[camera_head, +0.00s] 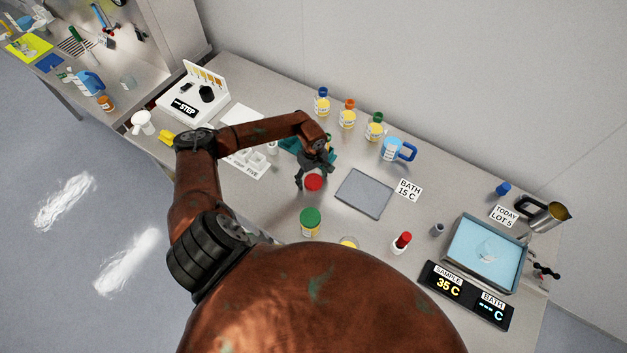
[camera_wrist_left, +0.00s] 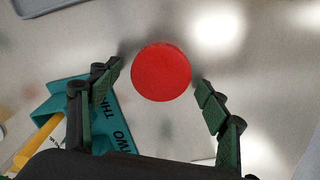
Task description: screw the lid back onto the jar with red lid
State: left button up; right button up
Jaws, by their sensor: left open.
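A round red lid (camera_head: 313,182) shows at the fingers of my left gripper (camera_head: 312,174) in the head view. In the left wrist view the red lid (camera_wrist_left: 161,71) lies between the two green-padded fingertips of the left gripper (camera_wrist_left: 159,80), with a gap on both sides. The left gripper is open. What is under the lid cannot be told. An open-topped jar with yellow contents (camera_head: 348,242) shows at the near edge, mostly hidden by my own body. My right gripper is not in view.
A green-lidded jar (camera_head: 310,222) stands close on the near side. A grey mat (camera_head: 365,193) lies to the right, and a red-capped bottle (camera_head: 402,242) stands further right. A teal holder (camera_wrist_left: 105,118) is beside the left finger. Several capped bottles stand along the back.

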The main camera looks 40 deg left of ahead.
aim_at(313, 180)
pick_arm(q)
jog(key=shift+c, duration=0.7)
jog(key=c, duration=0.8)
jog(key=shift+a+r, duration=0.1)
jog(key=shift+r, duration=0.05)
jog(key=shift+r+b, duration=0.25)
jog(key=shift+b, duration=0.1)
jog(key=r, duration=0.1)
jog(key=r+b, duration=0.1)
jog(key=shift+d+r, duration=0.2)
jog(key=shift+r, duration=0.1)
jog(key=s+d+r+b, duration=0.4)
jog(key=s+d+r, duration=0.3)
jog(key=d, duration=0.5)
notch_tip(313, 180, up, 3)
jog(key=shift+f, duration=0.2)
jog(key=shift+w, duration=0.1)
